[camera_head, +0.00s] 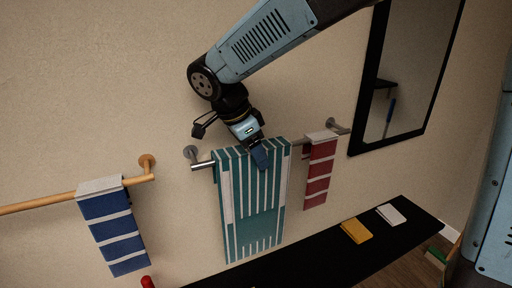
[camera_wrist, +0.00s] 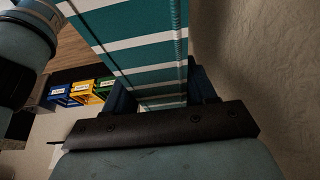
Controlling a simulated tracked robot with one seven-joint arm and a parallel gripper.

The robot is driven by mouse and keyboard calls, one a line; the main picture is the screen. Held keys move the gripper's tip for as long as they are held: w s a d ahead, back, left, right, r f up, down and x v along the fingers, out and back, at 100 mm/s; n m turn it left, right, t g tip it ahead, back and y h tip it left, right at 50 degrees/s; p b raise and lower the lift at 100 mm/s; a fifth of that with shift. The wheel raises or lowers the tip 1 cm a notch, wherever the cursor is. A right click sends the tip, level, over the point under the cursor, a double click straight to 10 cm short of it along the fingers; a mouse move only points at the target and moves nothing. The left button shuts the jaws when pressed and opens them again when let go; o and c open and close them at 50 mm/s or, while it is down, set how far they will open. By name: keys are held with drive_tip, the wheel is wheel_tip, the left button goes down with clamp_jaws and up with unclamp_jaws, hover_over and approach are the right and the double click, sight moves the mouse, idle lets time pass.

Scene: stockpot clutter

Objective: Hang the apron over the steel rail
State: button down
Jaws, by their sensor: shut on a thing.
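The apron (camera_head: 238,195), teal with white stripes, hangs draped over the steel rail (camera_head: 203,165) on the wall in the head view. Its top fold lies along the rail and its front panel hangs below. My gripper (camera_head: 260,158) is at the apron's upper part, in front of the rail, and is shut on the cloth. In the wrist view the apron (camera_wrist: 140,50) passes between the dark blue fingers. The part of the apron behind the rail is mostly hidden.
A red striped towel (camera_head: 319,172) hangs at the steel rail's right end. A wooden rail (camera_head: 40,204) with a blue striped towel (camera_head: 112,228) is at left. A mirror (camera_head: 408,75) is at right. A black bench (camera_head: 325,252) below holds yellow (camera_head: 356,230) and white (camera_head: 391,214) folded cloths.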

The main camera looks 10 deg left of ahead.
drive_tip(key=shift+f, duration=0.2)
drive_tip(key=shift+c, duration=1.4)
unclamp_jaws()
